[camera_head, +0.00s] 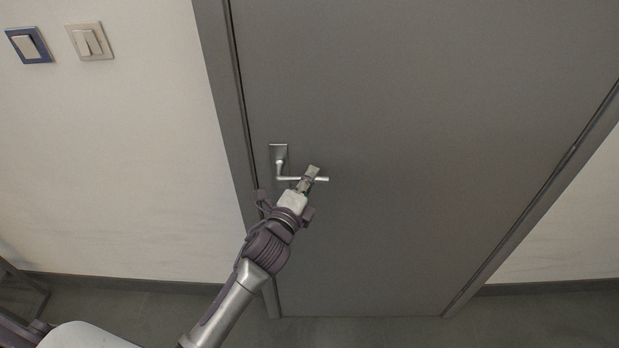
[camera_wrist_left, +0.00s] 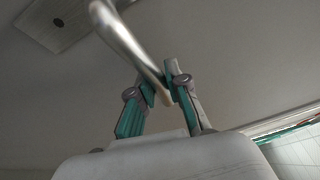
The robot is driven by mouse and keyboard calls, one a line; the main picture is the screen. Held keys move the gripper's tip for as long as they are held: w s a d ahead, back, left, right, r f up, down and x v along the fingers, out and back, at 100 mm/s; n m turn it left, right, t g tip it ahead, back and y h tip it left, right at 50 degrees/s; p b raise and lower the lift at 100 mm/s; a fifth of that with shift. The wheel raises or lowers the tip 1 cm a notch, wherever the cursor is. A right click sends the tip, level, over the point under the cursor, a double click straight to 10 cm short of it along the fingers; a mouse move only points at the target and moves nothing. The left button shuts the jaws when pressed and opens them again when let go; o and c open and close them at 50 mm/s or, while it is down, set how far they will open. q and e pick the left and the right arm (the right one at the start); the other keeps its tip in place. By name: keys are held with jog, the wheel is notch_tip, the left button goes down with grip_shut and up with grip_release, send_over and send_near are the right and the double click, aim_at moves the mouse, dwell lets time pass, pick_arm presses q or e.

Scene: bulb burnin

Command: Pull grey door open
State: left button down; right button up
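The grey door (camera_head: 430,130) stands flush in its grey frame and looks closed. Its silver lever handle (camera_head: 287,178) is on the left side of the door, with the lever lying about level and pointing right. My left gripper (camera_head: 311,172) is at the outer part of the lever. In the left wrist view, the lever (camera_wrist_left: 128,42) runs down between the two green-and-grey fingers (camera_wrist_left: 160,92), which sit close against it on both sides. The handle's plate (camera_wrist_left: 60,22) shows at upper left there. My right gripper is in neither view.
Two light switches, one with a blue frame (camera_head: 29,45) and one with a pale frame (camera_head: 90,41), are on the white wall (camera_head: 110,170) left of the door. A dark floor (camera_head: 540,325) runs along the bottom. A dark piece of furniture (camera_head: 22,295) stands at lower left.

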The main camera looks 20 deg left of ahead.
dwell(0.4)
pick_arm(q)
jog(key=shift+f+m+g+p, duration=0.3)
jog(key=shift+f+m+p, duration=0.1)
jog(key=shift+m+p, duration=0.55)
jog(key=shift+a+f+m+g+p, duration=0.15)
jog(key=shift+f+m+g+p, duration=0.2)
jog(key=shift+m+p, duration=0.35)
jog(key=shift+s+a+f+m+g+y+p, duration=0.1)
jog(key=shift+a+f+m+g+y+p, duration=0.25)
jog(key=shift+f+m+p, duration=0.55)
jog(key=shift+s+a+f+m+g+y+p, duration=0.1)
jog(key=shift+a+f+m+g+y+p, duration=0.15)
jog(key=shift+f+m+p, duration=0.6)
jog(key=shift+r, duration=0.25)
